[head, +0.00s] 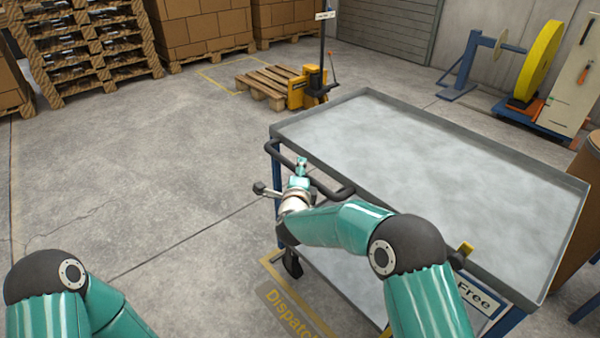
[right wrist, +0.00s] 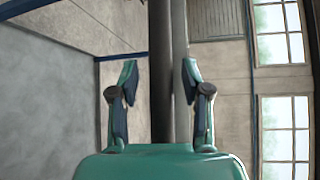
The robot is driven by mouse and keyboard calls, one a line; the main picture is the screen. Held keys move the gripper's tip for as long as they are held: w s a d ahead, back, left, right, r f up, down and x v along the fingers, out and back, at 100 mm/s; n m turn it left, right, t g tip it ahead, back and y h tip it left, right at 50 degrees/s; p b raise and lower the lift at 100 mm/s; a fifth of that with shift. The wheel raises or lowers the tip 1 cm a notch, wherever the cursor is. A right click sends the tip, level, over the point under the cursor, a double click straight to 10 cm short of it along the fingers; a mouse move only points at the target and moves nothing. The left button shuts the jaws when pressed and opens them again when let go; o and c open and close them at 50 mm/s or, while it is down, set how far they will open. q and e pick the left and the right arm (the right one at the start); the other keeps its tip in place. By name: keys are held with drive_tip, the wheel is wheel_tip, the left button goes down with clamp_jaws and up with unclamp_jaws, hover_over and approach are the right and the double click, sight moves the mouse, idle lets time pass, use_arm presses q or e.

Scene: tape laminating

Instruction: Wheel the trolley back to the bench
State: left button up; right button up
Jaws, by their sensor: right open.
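The trolley (head: 425,170) has an empty grey tray top, a blue frame and a lower shelf. It stands at the right of the head view. Its black handle (head: 333,191) runs along its left end. My right gripper (head: 301,166) is at the handle. In the right wrist view the open fingers of my right gripper (right wrist: 160,82) stand on either side of the dark handle bar (right wrist: 163,50), with a gap showing on the left side. My left arm shows at the lower left of the head view, its gripper outside the picture. I cannot make out a bench.
A yellow-outlined floor area marked Dispatch (head: 290,310) lies beside the trolley. A pallet truck (head: 308,88) with a wooden pallet (head: 268,82) stands behind. A yellow wheel stand (head: 540,60) is at the back right. The floor at left (head: 130,170) is clear.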

drive_tip(key=c, duration=0.9)
clamp_jaws()
drive_tip(key=shift+f, duration=0.15)
